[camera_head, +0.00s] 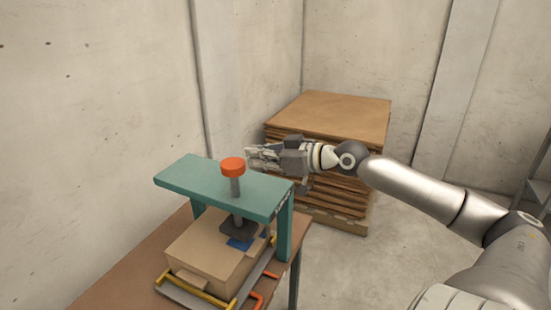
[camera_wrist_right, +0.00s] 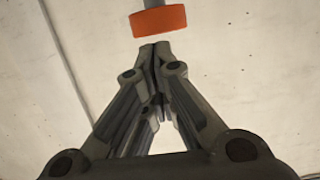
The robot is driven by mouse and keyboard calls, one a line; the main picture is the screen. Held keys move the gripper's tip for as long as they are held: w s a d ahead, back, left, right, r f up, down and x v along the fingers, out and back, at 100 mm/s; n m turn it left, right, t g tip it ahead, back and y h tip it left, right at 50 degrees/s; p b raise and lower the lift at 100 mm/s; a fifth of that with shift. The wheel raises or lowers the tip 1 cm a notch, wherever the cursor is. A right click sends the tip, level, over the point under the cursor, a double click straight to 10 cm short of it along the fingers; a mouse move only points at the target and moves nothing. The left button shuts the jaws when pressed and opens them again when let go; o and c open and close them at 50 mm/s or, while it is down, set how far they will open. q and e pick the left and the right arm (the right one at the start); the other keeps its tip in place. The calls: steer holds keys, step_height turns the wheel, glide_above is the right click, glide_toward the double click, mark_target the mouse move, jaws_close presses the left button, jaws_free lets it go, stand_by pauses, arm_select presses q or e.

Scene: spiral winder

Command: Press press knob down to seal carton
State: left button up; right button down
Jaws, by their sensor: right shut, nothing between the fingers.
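The orange press knob (camera_head: 233,167) tops a grey shaft through the teal press frame (camera_head: 215,184). The dark press plate (camera_head: 238,229) is at the shaft's lower end, over the carton; I cannot tell whether it touches. The brown carton (camera_head: 207,250) sits under the frame, with a blue patch (camera_head: 240,243) on its top. My right gripper (camera_head: 250,155) is shut and empty, at the right of the knob in the head view. In the right wrist view the knob (camera_wrist_right: 159,21) is just beyond the closed fingertips (camera_wrist_right: 153,46), with a small gap in the picture. My left gripper is not in view.
The press stands on a brown table (camera_head: 130,262). Yellow rails (camera_head: 225,303) and red handles (camera_head: 258,299) are at the carton's near side. A stack of flat brown boards (camera_head: 335,115) on a pallet stands behind my right arm. Concrete walls close in the left and back.

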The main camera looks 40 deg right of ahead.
steer(key=shift+b+v, duration=0.5)
steer(key=shift+v, duration=1.95)
